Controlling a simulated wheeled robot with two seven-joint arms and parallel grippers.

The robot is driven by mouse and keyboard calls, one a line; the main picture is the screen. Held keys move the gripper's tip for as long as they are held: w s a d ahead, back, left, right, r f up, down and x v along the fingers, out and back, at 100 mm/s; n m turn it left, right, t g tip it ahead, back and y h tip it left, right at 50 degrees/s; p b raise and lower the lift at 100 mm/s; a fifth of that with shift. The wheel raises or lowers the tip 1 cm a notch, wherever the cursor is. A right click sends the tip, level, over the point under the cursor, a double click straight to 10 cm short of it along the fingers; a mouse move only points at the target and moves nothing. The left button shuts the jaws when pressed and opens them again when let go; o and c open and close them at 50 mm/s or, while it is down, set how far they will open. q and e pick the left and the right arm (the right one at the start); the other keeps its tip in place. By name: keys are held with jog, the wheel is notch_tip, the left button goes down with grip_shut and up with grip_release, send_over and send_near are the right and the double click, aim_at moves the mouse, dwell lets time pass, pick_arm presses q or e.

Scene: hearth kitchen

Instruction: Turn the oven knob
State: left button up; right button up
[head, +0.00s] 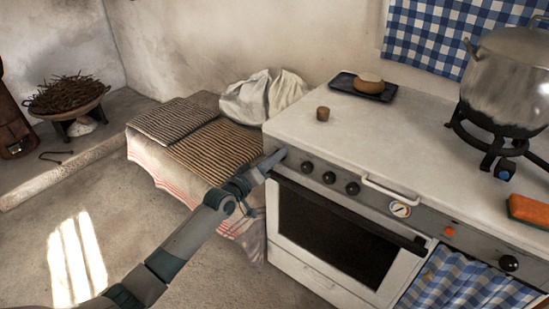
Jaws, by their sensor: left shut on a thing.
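The white oven (284,232) has a grey front panel with a row of dark round knobs along its top edge. Three knobs show clearly: a left one (307,167), a middle one (329,177) and a right one (353,188). My left gripper (277,158) reaches in from the lower left to the panel's left end, left of these knobs. It is shut on what seems to be a further knob at that end, which its fingers mostly hide. The knob's turn angle cannot be seen. My right gripper is out of view.
A cloth-covered bench (150,165) stands close left of the oven.

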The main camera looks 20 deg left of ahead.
pick_arm(q)
jog(key=shift+f, duration=0.15)
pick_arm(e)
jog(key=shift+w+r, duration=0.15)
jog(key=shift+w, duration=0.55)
pick_arm(q)
jog(key=o, duration=1.1)
jog(key=shift+c, duration=0.2)
jog(key=shift+s+a, duration=0.1)
jog(key=shift+s, duration=0.15)
jog(key=v, duration=1.7)
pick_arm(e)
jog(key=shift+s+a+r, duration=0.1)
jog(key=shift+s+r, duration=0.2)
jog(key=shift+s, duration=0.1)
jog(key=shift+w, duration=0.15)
